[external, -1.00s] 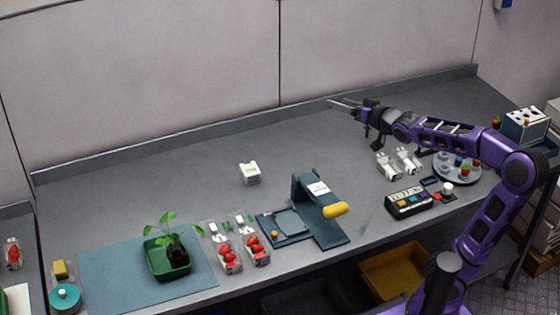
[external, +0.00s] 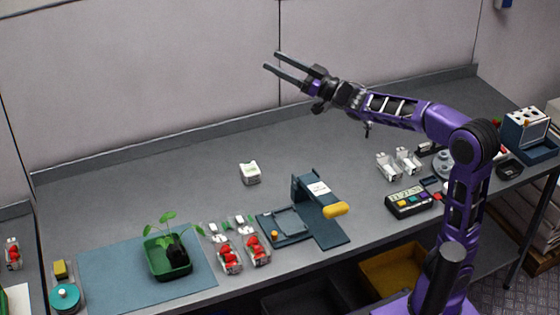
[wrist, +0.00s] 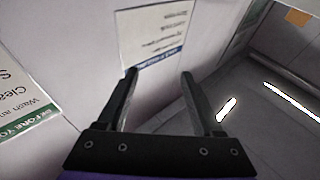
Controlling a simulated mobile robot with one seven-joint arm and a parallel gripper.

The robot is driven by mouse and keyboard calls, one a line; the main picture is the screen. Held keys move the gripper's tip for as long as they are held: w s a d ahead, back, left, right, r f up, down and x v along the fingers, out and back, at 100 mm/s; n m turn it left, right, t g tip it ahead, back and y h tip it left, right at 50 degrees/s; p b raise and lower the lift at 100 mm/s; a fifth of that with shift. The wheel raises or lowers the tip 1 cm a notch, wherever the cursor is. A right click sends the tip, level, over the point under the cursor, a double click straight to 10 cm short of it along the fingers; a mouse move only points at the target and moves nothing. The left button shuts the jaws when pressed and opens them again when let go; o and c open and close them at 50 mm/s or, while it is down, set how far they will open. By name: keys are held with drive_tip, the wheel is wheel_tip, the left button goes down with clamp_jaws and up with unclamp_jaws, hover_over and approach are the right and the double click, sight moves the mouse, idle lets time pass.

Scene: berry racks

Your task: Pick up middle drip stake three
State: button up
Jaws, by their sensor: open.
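My gripper (external: 272,60) is open and empty. It is raised high above the back of the bench, with its fingers pointing to the upper left in the external view. In the wrist view, both fingers of my gripper (wrist: 158,73) stand apart with nothing between them, in front of pale walls and printed signs. I cannot make out any drip stake for certain in either view. A blue box with a pale top with holes (external: 526,124) stands at the far right, well away from my gripper; what sits in it is too small to tell.
A green tray (external: 168,270) with a plant sits on a blue mat (external: 110,275) at the left. Clear punnets of red berries (external: 257,250), a dark stand (external: 318,215) with a yellow handle and a keypad device (external: 408,201) line the front.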

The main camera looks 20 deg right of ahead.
drive_tip(key=w+d+f+h, duration=0.4)
drive_tip(key=w+f, duration=0.5)
drive_tip(key=f, duration=0.1)
drive_tip(key=w+d+f+h, duration=0.3)
drive_tip(key=w+f+h, duration=0.1)
drive_tip(key=w+f, duration=0.55)
drive_tip(key=m+g+h+p, duration=0.1)
drive_tip(key=m+h+p, duration=0.1)
drive_tip(key=m+h, duration=0.6)
hover_over(371, 123)
drive_tip(key=w, duration=0.2)
drive_tip(key=shift+m+y, duration=0.4)
drive_tip(key=shift+y, duration=0.2)
wheel_tip(371, 123, down, 19)
drive_tip(key=shift+a+r, duration=0.1)
drive_tip(key=shift+a, duration=0.05)
drive_tip(key=shift+s+f, duration=0.1)
drive_tip(key=shift+f, duration=0.2)
wheel_tip(371, 123, down, 4)
drive_tip(key=shift+r+b, duration=0.2)
drive_tip(key=shift+b, duration=0.1)
wheel_tip(371, 123, down, 3)
drive_tip(key=shift+f, duration=0.1)
drive_tip(key=shift+x, duration=1.05)
drive_tip(key=shift+w, duration=0.5)
